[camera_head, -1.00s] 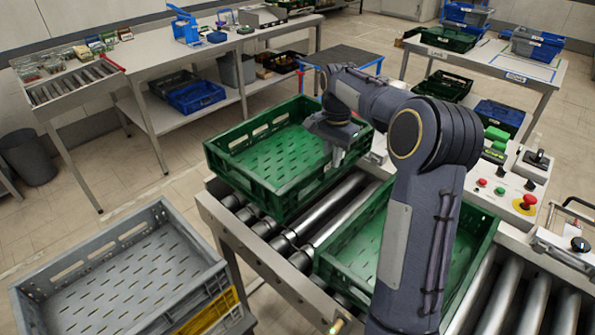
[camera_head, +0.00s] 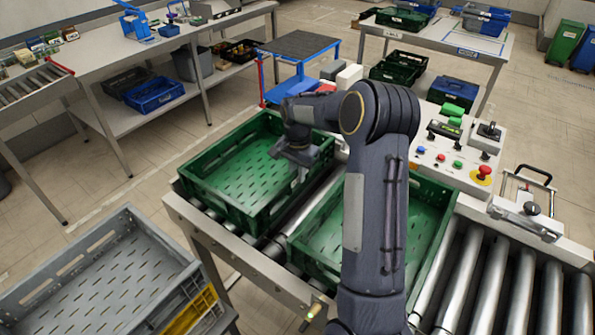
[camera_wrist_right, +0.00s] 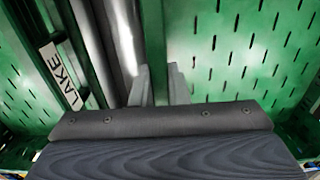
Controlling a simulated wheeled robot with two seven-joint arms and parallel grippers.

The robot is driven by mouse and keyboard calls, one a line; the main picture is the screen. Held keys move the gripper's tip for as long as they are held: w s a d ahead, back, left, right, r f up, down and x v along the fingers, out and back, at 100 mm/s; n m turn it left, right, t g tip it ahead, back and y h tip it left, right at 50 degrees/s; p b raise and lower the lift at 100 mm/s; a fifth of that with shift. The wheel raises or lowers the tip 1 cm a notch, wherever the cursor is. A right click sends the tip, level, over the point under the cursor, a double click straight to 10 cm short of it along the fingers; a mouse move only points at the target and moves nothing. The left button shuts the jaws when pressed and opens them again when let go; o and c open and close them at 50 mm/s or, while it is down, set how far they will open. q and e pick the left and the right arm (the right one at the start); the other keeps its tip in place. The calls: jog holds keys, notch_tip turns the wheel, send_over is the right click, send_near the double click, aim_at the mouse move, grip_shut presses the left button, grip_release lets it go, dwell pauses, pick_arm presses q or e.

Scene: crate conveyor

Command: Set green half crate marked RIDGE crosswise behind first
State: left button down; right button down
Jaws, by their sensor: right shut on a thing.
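A green half crate (camera_head: 215,210) sits low over the far-left end of the roller conveyor. I cannot tell whether it touches the rollers. My right gripper (camera_head: 300,172) is shut on its right-hand wall; in the right wrist view that wall (camera_wrist_right: 154,45) is between the fingers (camera_wrist_right: 157,85). No RIDGE marking shows. A second green half crate (camera_head: 440,205) stands on the rollers to the right, partly hidden by my right arm. In the right wrist view, the crate across the roller gap bears a LAKE label (camera_wrist_right: 60,76). My left gripper is out of view.
A control panel (camera_head: 455,150) with buttons is behind the conveyor. Bare rollers (camera_head: 515,285) lie at the right. A blue cart (camera_head: 300,45) stands beyond the held crate.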

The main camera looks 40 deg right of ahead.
jog(key=c, duration=1.8)
grip_release()
jog(key=shift+f, duration=0.1)
jog(key=o, duration=0.4)
notch_tip(320, 180, up, 11)
jog(key=b, duration=0.1)
jog(key=s+a+r+n+t+y, duration=0.1)
jog(key=s+a+r+n+t, duration=0.15)
jog(key=s+a+r, duration=0.3)
jog(key=s+a+f+n+t+y, duration=0.1)
jog(key=s+a+f+n, duration=0.2)
jog(key=s+a+n, duration=0.2)
jog(key=s+a+f+n+t+y, duration=0.1)
jog(key=s+a+n, duration=0.4)
jog(key=s+a, duration=0.6)
jog(key=s+f+t, duration=0.1)
jog(key=s, duration=0.4)
jog(key=shift+s+a+f+n+y, duration=0.25)
jog(key=shift+s+f+n+y, duration=0.05)
jog(key=shift+f+n+y, duration=0.1)
